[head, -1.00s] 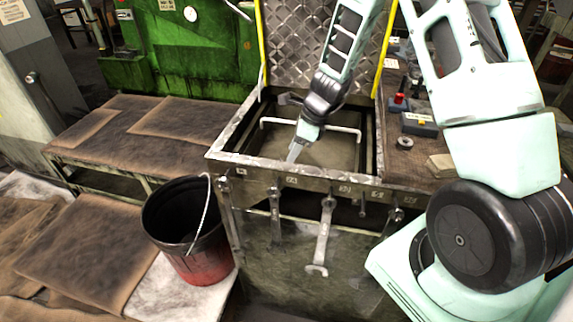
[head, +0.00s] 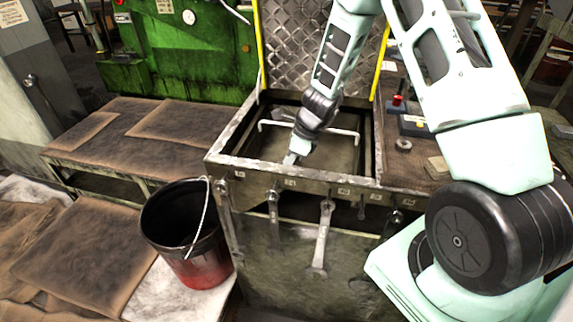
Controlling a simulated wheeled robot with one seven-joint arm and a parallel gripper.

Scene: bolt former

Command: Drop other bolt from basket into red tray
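My gripper (head: 291,159) points down into the open metal box (head: 225,157), near its front left part. Its fingers are small and partly turned away, so I cannot tell whether they are open or hold anything. A pale bar (head: 340,131), like a basket handle, runs across the inside of the box behind my gripper. I cannot make out a bolt or a separate basket. No red tray is clear; a bucket (head: 205,265), black above and red below, stands left of the box.
Wrenches (head: 324,235) hang on the box's front. A raised metal lid (head: 290,45) with yellow edges stands behind it. A low bench (head: 125,125) lies to the left, with a green machine (head: 180,60) behind. Small parts lie on the right-hand surface.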

